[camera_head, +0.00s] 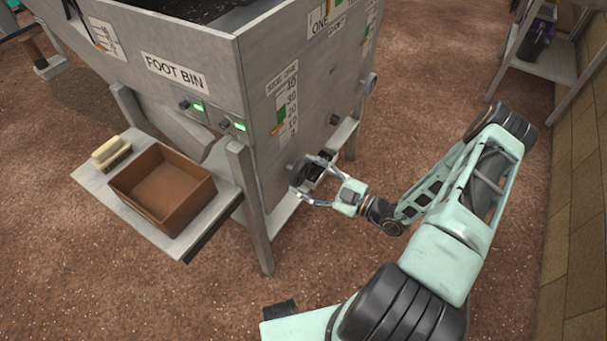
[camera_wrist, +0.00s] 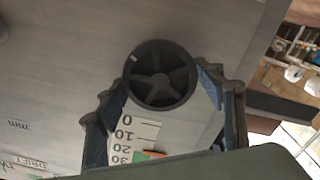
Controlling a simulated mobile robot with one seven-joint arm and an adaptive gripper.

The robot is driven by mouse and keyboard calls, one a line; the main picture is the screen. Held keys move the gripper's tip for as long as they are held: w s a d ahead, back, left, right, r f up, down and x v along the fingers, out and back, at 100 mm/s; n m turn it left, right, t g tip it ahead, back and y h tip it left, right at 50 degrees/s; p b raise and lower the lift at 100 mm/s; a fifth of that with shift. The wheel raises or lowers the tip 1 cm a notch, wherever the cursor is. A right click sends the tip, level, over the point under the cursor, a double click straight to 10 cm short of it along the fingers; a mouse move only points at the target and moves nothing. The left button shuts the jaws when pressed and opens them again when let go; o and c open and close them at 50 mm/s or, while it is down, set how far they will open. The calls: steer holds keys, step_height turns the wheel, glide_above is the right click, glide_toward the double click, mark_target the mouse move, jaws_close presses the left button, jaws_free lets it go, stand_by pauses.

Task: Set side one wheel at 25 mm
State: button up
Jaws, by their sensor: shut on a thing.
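The side one wheel is a dark handwheel (camera_head: 301,172) low on the grey machine's side panel. In the wrist view the black spoked wheel (camera_wrist: 160,75) faces me, with a small pale mark on its upper-left rim. My gripper (camera_head: 311,173) is shut on the wheel, with one finger on each side of its rim; it also shows in the wrist view (camera_wrist: 165,93). The side one scale (camera_head: 290,110) is above the wheel, numbered 0 to 40. In the wrist view the scale (camera_wrist: 125,140) appears inverted, with a green and orange marker near 20; the exact reading is unclear.
A brown open box (camera_head: 200,198) and a pale brush-like block (camera_head: 110,152) are on a shelf at the machine's left. A machine leg (camera_head: 250,205) stands left of my gripper. A grey rack (camera_head: 545,62) stands at the back right. The brown floor between is clear.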

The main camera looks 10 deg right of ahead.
mark_target(303, 174)
steer(key=n, duration=1.1)
steer(key=shift+n, duration=0.4)
steer(key=n, duration=0.5)
steer(key=shift+n+b, duration=0.3)
steer(key=n, duration=0.5)
steer(key=o, duration=1.2)
steer(key=shift+c, duration=0.2)
steer(key=shift+v, duration=2.05)
